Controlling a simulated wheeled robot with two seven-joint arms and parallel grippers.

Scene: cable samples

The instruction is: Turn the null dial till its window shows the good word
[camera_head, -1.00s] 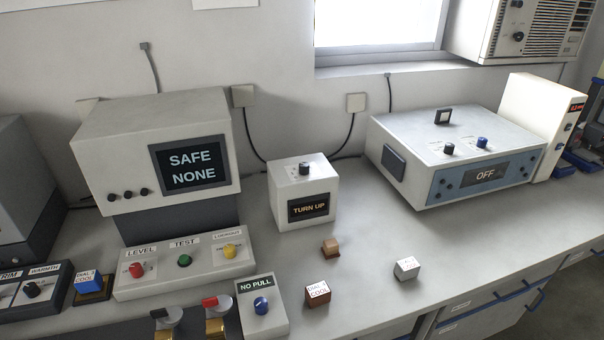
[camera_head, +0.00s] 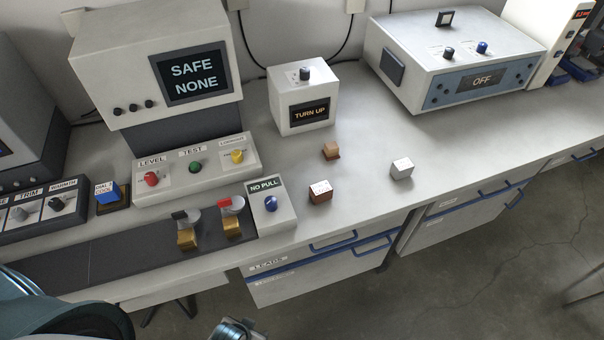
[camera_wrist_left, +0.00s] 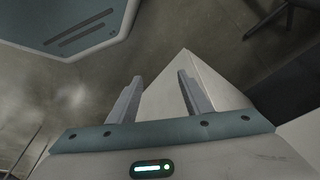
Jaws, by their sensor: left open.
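A white box (camera_head: 303,97) stands on the bench with a black dial (camera_head: 305,73) on its top. The lettering around the dial is too small to read. A larger grey unit behind the left panel has a screen (camera_head: 191,75) reading "SAFE NONE". My left gripper (camera_wrist_left: 156,85) is open with nothing between its fingers in the left wrist view. In the head view my left arm comes in at the bottom left, low and well apart from the white box. My right gripper is not in view.
A panel (camera_head: 215,168) with LEVEL, TEST and a yellow knob lies left of the box. A NO PULL block (camera_head: 282,212) with a blue knob and two levers stand nearer. Small brown (camera_head: 320,191) and white (camera_head: 402,168) cubes lie in front. An OFF instrument (camera_head: 440,25) stands right.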

